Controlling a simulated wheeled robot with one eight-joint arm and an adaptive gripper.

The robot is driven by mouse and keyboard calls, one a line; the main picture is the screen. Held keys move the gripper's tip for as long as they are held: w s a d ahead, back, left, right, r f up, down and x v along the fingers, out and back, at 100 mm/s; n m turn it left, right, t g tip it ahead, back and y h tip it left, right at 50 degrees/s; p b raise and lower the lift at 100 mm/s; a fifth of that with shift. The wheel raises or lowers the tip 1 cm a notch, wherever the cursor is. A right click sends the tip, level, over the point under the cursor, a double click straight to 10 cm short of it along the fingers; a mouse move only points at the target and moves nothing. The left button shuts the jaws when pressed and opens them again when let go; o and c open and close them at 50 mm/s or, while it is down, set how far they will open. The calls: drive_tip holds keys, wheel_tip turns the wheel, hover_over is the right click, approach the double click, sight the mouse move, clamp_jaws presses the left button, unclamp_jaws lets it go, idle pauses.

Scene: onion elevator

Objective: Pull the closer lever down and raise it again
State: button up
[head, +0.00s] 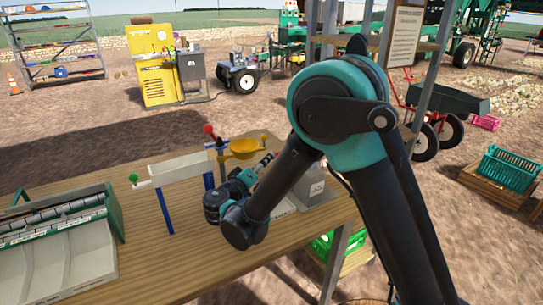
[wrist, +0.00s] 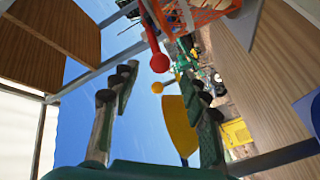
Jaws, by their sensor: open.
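A bench-top device with a white trough (head: 181,168) on blue legs stands on the wooden table. A green-knobbed lever (head: 133,178) sticks out at its left end. A red-knobbed lever (head: 209,130) rises behind it, near a yellow bowl (head: 244,149). In the wrist view the red knob (wrist: 160,63) on its red rod shows in the gap between my fingers, beyond the tips as far as I can judge. A smaller yellow knob (wrist: 157,87) and the yellow bowl (wrist: 178,125) show below it. My gripper (wrist: 158,85) is open and holds nothing. In the head view my arm partly hides the device's right side.
A grey-and-green sorting tray (head: 60,240) stands at the table's left. A metal shelf post (head: 415,75) and sign stand to the right of my arm. Green crates (head: 335,243) sit below the table's right edge. The table (head: 170,255) front is clear.

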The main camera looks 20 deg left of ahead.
drive_tip(key=shift+w+d, duration=0.25)
drive_tip(key=shift+w, duration=1.1)
drive_tip(key=shift+w+d, duration=0.2)
drive_tip(key=shift+w, duration=1.15)
drive_tip(key=shift+c, duration=0.3)
clamp_jaws()
